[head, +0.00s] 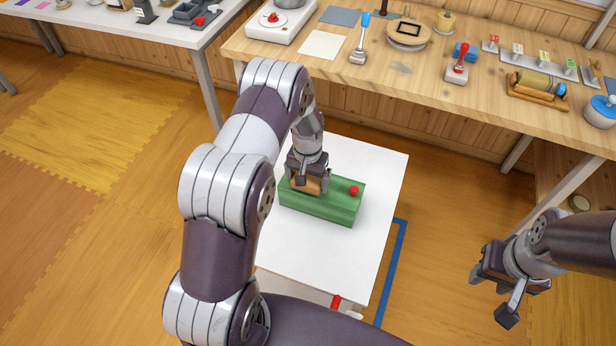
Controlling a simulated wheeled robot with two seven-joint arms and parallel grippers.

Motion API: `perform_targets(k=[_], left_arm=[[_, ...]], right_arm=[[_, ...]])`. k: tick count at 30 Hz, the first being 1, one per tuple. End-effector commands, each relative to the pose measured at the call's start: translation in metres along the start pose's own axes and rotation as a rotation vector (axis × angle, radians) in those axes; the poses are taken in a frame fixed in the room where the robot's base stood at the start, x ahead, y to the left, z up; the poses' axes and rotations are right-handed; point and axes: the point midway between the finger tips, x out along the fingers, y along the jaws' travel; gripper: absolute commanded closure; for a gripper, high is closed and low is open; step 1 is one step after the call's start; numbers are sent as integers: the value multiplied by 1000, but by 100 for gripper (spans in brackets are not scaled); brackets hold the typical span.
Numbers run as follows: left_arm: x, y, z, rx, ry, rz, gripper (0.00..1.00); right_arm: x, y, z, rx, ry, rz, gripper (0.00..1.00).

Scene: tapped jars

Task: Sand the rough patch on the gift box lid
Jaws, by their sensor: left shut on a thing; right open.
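The green gift box (322,209) lies lengthwise on the white table (320,250), with a small red knob (354,190) on top toward its right end. My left gripper (308,186) is over the box's left part, shut on an orange-brown block (313,185). The block is at the lid's top surface; I cannot tell whether it touches. The rough patch is not visible, and the gripper and block cover the lid's left part. My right gripper (497,290) is open and empty, off to the right of the table.
A wooden workbench (430,70) at the back holds a blue-handled brush (361,38), a red-handled stamp (458,66), a roller in a wooden stand (537,88) and other tools. A blue strip (393,270) lies on the floor beside the table.

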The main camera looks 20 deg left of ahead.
Motion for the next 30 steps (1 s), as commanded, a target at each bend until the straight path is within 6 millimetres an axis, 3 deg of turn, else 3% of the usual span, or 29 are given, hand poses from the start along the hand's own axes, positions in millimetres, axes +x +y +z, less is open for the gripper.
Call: perform_targets(k=[30], left_arm=[[9,0,0,0,0,0,30]], right_arm=[[6,0,1,0,0,0,57]])
